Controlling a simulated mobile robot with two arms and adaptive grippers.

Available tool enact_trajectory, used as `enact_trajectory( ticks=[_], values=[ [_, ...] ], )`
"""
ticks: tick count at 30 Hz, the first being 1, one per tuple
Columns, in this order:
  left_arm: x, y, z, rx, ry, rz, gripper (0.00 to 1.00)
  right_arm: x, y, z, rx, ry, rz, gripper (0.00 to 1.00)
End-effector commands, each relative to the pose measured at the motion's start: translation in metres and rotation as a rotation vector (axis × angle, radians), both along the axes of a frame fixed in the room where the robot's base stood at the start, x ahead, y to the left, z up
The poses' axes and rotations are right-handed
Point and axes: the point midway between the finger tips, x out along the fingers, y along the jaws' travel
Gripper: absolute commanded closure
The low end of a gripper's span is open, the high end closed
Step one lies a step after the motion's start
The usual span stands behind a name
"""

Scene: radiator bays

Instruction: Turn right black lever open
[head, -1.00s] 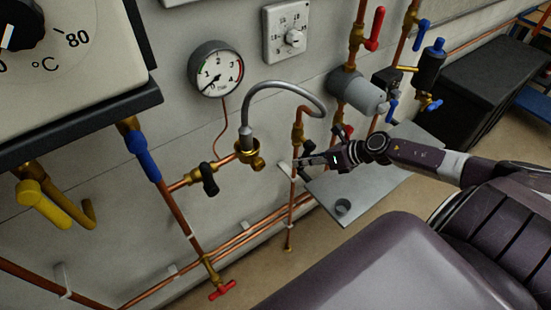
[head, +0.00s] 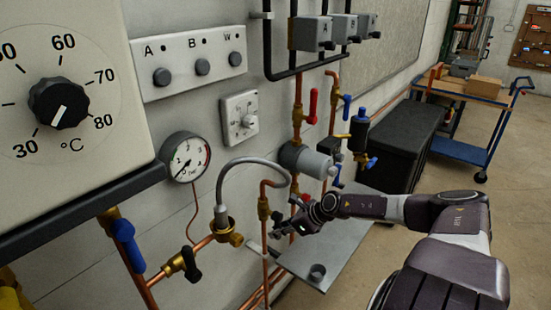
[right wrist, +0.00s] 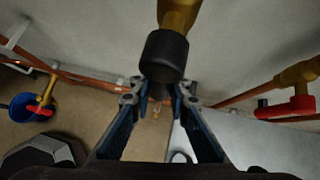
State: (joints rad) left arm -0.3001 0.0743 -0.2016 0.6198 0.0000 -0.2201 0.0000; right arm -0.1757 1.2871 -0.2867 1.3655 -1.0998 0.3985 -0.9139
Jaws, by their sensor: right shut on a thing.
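The right black lever (right wrist: 163,55) hangs below a brass fitting in the right wrist view, at the fingers of my right gripper (right wrist: 160,100). In the head view my right gripper (head: 283,229) reaches in from the right to the vertical copper pipe with the brass valve (head: 264,208). It is shut on the right black lever, which is small and partly hidden there, so its exact angle is unclear. Another black lever (head: 190,263) sits on a brass valve further left, apart from the gripper. My left gripper is not in view.
A grey braided hose (head: 252,162) arches just left of my gripper. A pressure gauge (head: 186,160) is on the wall. A grey shelf (head: 335,262) lies below my gripper. A red lever (head: 313,103) and blue handles (head: 346,106) are behind.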

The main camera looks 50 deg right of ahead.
Motion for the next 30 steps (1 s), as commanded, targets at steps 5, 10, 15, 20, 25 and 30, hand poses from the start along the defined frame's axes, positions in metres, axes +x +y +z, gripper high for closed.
enact_trajectory(
  ticks=[5, 10, 15, 20, 25, 30],
  values=[
    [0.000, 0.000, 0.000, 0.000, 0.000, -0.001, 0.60, -0.001, -0.001, -0.001, -0.007, 0.002, 0.004, 1.00],
    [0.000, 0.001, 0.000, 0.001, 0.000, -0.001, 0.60, -0.001, -0.001, -0.001, -0.005, 0.001, 0.002, 0.66],
    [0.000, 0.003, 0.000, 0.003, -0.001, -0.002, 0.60, 0.000, -0.001, -0.001, -0.004, 0.000, 0.001, 0.66],
    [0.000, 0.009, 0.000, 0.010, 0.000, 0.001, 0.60, -0.001, -0.001, 0.000, -0.003, 0.000, 0.000, 0.66],
    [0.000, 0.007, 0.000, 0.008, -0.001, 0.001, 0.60, -0.006, -0.003, 0.003, -0.002, 0.003, -0.001, 0.66],
    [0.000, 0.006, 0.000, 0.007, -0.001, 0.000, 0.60, -0.014, -0.005, 0.010, -0.004, 0.003, -0.002, 0.66]
  ],
)
